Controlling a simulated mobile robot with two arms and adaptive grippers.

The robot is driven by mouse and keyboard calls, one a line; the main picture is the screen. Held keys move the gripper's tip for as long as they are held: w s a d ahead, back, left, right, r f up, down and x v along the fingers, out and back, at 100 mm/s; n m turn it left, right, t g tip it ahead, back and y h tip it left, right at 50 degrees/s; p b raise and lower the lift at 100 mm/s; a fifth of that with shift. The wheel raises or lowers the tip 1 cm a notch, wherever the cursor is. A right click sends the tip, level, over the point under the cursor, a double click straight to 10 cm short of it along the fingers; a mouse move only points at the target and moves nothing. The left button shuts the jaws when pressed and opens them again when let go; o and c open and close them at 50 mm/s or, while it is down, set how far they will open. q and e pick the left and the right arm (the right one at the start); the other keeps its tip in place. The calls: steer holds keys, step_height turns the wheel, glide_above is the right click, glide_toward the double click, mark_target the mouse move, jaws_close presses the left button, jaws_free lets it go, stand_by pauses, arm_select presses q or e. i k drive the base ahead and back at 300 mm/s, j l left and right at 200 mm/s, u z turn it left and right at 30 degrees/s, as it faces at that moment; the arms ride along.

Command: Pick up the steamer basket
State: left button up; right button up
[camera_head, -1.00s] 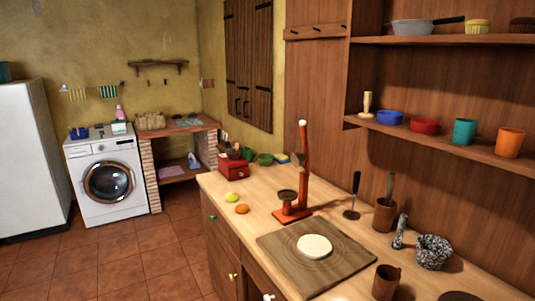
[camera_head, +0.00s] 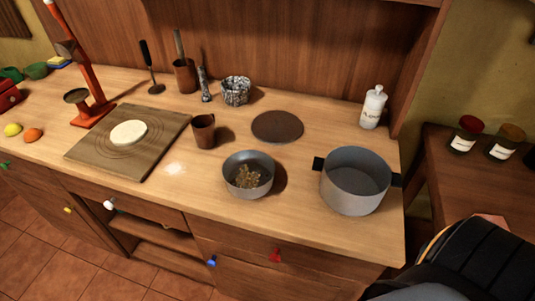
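I see nothing that I can clearly tell is a steamer basket. A grey metal pot (camera_head: 352,200) with black side handles stands on the right end of the wooden counter, and it looks empty inside. A smaller grey round pan (camera_head: 245,188) left of it holds small brown pieces. A dark round flat disc (camera_head: 277,127) lies on the counter behind them. Neither of my grippers is in the view.
The counter (camera_head: 215,228) also carries a board (camera_head: 95,152) with a flat pale dough round (camera_head: 129,133), a brown mug (camera_head: 203,137), a speckled mortar (camera_head: 236,95) and a white bottle (camera_head: 373,107). Jars (camera_head: 467,138) stand on a side table at right. The counter's front strip is clear.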

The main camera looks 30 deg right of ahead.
mark_target(256, 159)
steer(key=z, duration=0.8)
